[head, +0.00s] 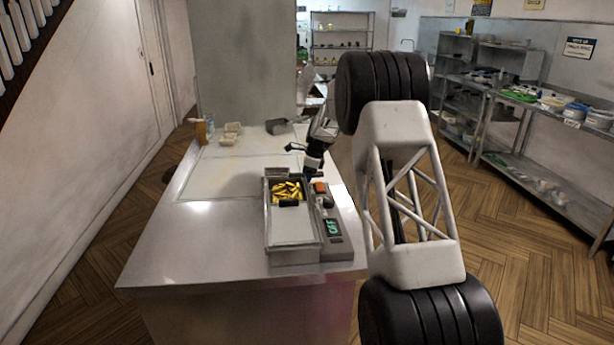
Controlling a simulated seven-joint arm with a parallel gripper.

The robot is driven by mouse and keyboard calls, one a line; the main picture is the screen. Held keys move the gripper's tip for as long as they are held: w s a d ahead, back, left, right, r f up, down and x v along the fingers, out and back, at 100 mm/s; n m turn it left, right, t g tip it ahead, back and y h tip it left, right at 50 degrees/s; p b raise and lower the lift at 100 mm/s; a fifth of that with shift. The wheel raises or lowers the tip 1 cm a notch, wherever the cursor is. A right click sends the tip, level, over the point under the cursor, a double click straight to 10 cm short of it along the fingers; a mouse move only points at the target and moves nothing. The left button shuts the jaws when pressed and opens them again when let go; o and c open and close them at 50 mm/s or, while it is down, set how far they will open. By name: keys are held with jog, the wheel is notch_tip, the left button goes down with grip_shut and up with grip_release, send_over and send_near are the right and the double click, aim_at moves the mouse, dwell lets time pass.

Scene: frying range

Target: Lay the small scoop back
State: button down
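A grey scoop-like object (277,127) lies at the back of the steel counter; it is too small to tell whether it is the small scoop. A small black piece (289,203) lies across the front of the yellow fries and may be a handle. The fries (285,190) sit in the far part of a long metal tray (293,236). My gripper (308,168) points down beside the tray's far right corner. Its fingers are small and dark, so I cannot tell whether they are open or hold anything.
A unit with a green display (333,227) stands along the tray's right side, with an orange item (320,187) on it. Pale containers (230,133) and a brownish bottle (201,132) stand at the back left. The counter's left part (190,240) is clear.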

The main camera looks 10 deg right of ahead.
jog(key=c, duration=0.8)
grip_release()
jog(key=shift+r, duration=0.1)
jog(key=shift+v, duration=3.85)
